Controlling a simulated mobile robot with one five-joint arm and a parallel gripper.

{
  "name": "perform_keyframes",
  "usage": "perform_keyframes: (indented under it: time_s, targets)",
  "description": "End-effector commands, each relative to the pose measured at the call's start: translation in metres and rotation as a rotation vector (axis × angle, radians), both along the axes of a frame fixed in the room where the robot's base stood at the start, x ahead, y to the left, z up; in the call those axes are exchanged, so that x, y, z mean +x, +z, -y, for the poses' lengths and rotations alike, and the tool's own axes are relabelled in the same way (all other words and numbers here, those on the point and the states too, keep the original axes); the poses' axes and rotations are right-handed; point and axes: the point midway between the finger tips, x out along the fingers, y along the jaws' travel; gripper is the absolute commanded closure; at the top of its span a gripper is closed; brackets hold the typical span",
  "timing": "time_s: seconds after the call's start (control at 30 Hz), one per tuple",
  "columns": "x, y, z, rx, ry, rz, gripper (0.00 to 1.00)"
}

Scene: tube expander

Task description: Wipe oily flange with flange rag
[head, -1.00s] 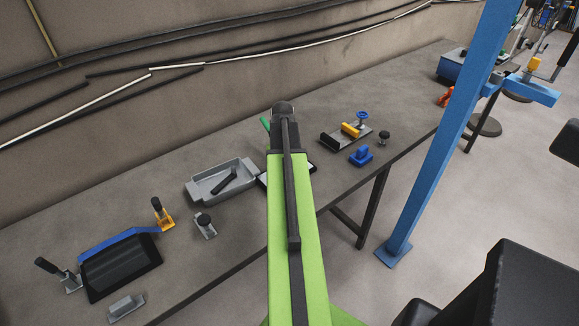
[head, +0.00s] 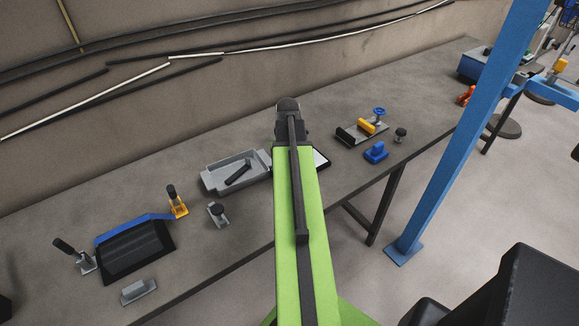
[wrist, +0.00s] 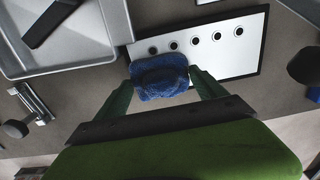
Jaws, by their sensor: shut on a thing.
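My gripper (wrist: 161,82) shows in the wrist view with its two green fingers on either side of a blue cloth-like bundle, the flange rag (wrist: 162,78). It is shut on the rag. The rag is over the near left part of a white board with a black edge (wrist: 232,62), which has a row of several dark-ringed holes. I cannot tell whether the rag touches the board. In the head view my arm hides the gripper and rag, and only the board's right corner (head: 321,158) shows. I cannot make out the oily flange for sure.
A grey tray (head: 209,182) with a dark bar stands left of my arm. Farther left are a black pad (head: 138,252) with a blue edge and small clamps. Right of my arm are a blue block (head: 376,152) and a dark knob (head: 400,134). A blue post (head: 455,140) stands beyond the bench.

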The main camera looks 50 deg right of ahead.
Motion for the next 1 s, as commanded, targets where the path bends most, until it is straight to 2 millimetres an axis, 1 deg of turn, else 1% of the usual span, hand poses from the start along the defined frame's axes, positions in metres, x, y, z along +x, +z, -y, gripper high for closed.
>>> perform_keyframes:
  time_s: [0.03, 0.1, 0.43, 0.5, 0.8, 0.87, 1.0]
  targets:
    - [0.0, 0.009, 0.0, -0.001, 0.0, 0.0, 0.52]
    - [0.0, 0.018, 0.0, -0.001, 0.0, 0.0, 0.52]
    - [0.0, 0.057, 0.001, -0.003, 0.0, -0.001, 0.52]
    - [0.0, 0.06, 0.001, -0.003, 0.0, -0.001, 0.52]
    - [0.0, 0.059, 0.001, -0.003, -0.001, -0.001, 0.52]
    - [0.0, 0.062, 0.001, -0.003, -0.001, -0.001, 0.52]
    - [0.0, 0.079, 0.001, -0.003, 0.0, -0.001, 0.52]
